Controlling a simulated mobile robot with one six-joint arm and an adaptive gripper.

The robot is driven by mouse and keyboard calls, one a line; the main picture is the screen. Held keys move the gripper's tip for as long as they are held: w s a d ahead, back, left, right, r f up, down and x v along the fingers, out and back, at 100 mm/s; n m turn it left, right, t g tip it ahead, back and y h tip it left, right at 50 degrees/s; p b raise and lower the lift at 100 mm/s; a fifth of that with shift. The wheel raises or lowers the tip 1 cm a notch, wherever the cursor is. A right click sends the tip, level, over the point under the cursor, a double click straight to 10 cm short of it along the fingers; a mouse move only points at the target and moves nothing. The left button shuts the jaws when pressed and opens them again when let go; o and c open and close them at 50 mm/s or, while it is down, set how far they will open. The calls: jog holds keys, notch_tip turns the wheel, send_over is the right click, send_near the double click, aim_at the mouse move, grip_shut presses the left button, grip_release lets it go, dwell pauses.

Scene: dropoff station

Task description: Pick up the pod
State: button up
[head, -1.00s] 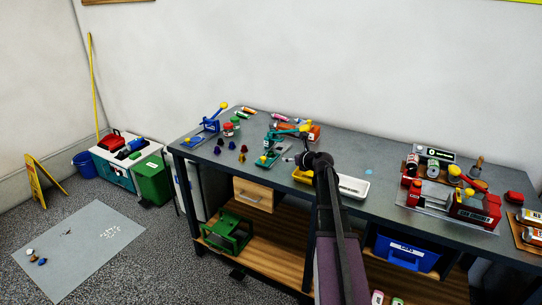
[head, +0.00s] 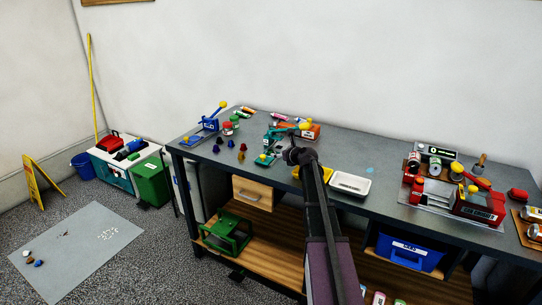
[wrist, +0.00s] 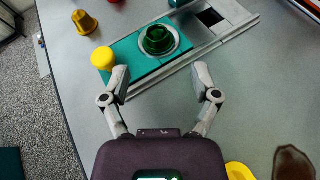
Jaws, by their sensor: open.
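In the wrist view a dark green pod (wrist: 157,40) sits in the round seat of a teal press (wrist: 150,68) with a yellow knob (wrist: 103,59). My gripper (wrist: 163,76) is open and empty, its fingers pointing toward the press and spread to either side, just short of the pod. A gold pod (wrist: 84,22) stands on the table to the left. In the head view, several small pods (head: 243,147) stand left of the teal press (head: 265,160). My arm hides part of that area, and the green pod cannot be made out there.
The table (head: 370,180) also holds a blue press (head: 210,124), a white tray (head: 349,184) and a red machine (head: 478,205) at the right. The surface between is clear.

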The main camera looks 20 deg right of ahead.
aim_at(272, 152)
jog(key=shift+w, duration=0.2)
jog(key=shift+b+x, duration=0.85)
jog(key=shift+x, duration=1.8)
jog(key=shift+a+r, duration=0.1)
jog(key=shift+a, duration=0.05)
jog(key=c, duration=0.7)
